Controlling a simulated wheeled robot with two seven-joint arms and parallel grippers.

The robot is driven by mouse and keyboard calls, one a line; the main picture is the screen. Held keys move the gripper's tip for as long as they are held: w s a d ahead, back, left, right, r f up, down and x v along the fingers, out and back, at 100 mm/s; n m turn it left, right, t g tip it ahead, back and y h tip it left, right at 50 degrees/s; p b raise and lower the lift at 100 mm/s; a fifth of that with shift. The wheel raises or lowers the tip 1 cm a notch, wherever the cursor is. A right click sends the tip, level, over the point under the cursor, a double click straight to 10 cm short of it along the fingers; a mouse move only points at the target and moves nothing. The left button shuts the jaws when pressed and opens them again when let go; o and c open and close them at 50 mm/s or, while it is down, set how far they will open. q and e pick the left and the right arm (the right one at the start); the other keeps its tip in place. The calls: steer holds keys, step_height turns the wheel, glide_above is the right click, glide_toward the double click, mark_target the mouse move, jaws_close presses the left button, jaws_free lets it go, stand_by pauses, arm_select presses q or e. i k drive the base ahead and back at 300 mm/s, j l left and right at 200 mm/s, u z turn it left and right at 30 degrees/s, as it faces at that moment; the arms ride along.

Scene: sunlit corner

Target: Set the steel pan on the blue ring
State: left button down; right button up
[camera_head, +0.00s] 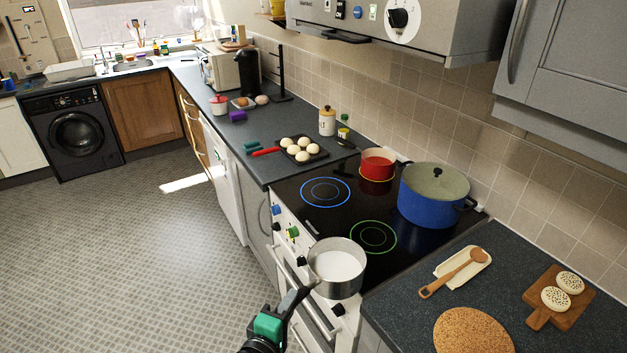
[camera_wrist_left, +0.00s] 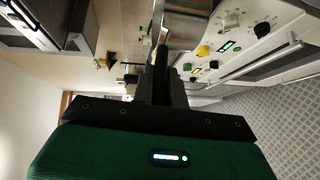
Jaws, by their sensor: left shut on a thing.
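The steel pan (camera_head: 336,276) holds something white and hangs in front of the stove's front edge, beside the green ring. My left gripper (camera_head: 296,300) is shut on the pan's dark handle. In the left wrist view the handle (camera_wrist_left: 161,62) runs between the fingers to the steel pan (camera_wrist_left: 184,28), which is cut off at the top. The blue ring (camera_head: 326,192) is a bare marking at the far left of the black cooktop (camera_head: 318,217), with nothing on it. My right gripper is not in view.
A green ring (camera_head: 373,237) is bare at the near side. A red pot (camera_head: 377,166) and a large lidded blue pot (camera_head: 425,206) stand along the back. A dark tray of buns (camera_head: 318,155) with a red handle lies left of the cooktop. Knobs (camera_head: 292,231) line the stove front.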

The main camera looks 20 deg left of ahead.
mark_target(308, 197)
steer(key=i+j, duration=0.25)
steer(key=j, duration=0.15)
steer(key=i+j, duration=0.5)
steer(key=j, duration=0.25)
